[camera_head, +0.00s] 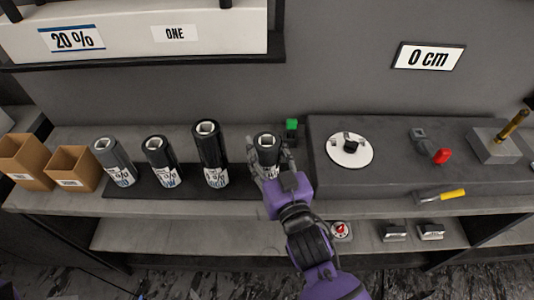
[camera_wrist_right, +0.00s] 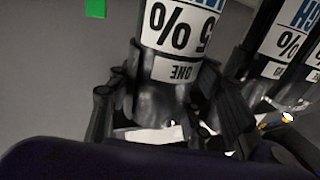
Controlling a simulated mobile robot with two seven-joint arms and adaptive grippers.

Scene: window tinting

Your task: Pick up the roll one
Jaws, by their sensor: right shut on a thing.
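Roll one (camera_head: 267,145) is a dark upright tube with a square hole in its top, at the right end of a row of rolls. In the right wrist view the roll (camera_wrist_right: 180,28) shows a white label reading "5 %" and, upside down, "ONE". My right gripper (camera_head: 268,172) is shut on its lower part, with a finger on each side; the fingers also show in the right wrist view (camera_wrist_right: 168,98). I cannot tell whether the roll's base touches the dark mat (camera_head: 190,182). My left gripper is not in view.
Three other rolls stand to the left: a tall one (camera_head: 209,150), a shorter one (camera_head: 160,160) and a grey one (camera_head: 114,160). Cardboard boxes (camera_head: 70,167) are at far left. A raised grey block (camera_head: 390,170) with a white disc (camera_head: 350,151) is at right.

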